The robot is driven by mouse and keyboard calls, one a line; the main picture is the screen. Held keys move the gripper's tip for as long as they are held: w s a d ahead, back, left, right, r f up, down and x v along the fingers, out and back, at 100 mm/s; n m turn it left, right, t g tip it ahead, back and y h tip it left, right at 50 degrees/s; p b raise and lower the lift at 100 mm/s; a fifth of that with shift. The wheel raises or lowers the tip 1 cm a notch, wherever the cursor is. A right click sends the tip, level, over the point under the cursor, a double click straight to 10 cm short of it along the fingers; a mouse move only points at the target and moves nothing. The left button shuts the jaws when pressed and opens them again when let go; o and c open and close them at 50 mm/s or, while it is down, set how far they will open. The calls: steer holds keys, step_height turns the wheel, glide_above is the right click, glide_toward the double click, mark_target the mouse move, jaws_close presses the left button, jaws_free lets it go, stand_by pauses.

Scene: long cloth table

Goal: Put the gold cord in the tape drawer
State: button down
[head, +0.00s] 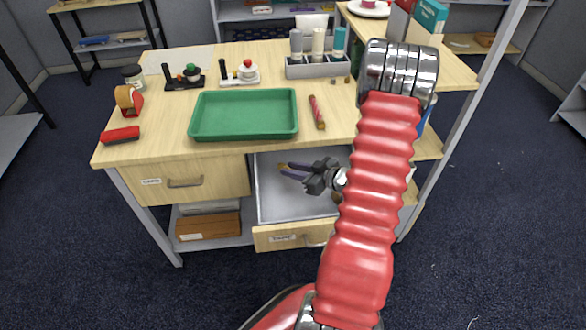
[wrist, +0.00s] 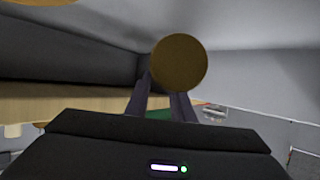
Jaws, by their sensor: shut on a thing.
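The gold cord shows in the wrist view as a round, dull gold end (wrist: 180,62) at the tips of my two dark fingers. In the head view only a small bit of gold shows at my gripper (head: 284,168), which is shut on it. My gripper is over the open drawer (head: 268,200) on the right under the table, pointing left, with the cord above the grey drawer floor. The drawer front carries a label (head: 283,238) too small to read surely. My arm hides the drawer's right part.
A shut drawer (head: 185,183) is left of the open one. On the table are a green tray (head: 245,134), a red-and-gold stick (head: 317,112), a tape dispenser (head: 130,102), a red brush-like block (head: 120,135) and a grey holder with tubes (head: 318,70). A brownish thing (head: 337,197) shows beside my arm.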

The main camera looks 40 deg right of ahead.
steer(key=c, duration=1.5)
jaws_free()
steer(key=shift+c, duration=0.2)
steer(key=shift+r, duration=0.15)
steer(key=shift+r, duration=0.55)
steer(key=v, duration=1.2)
steer(key=shift+f, duration=0.1)
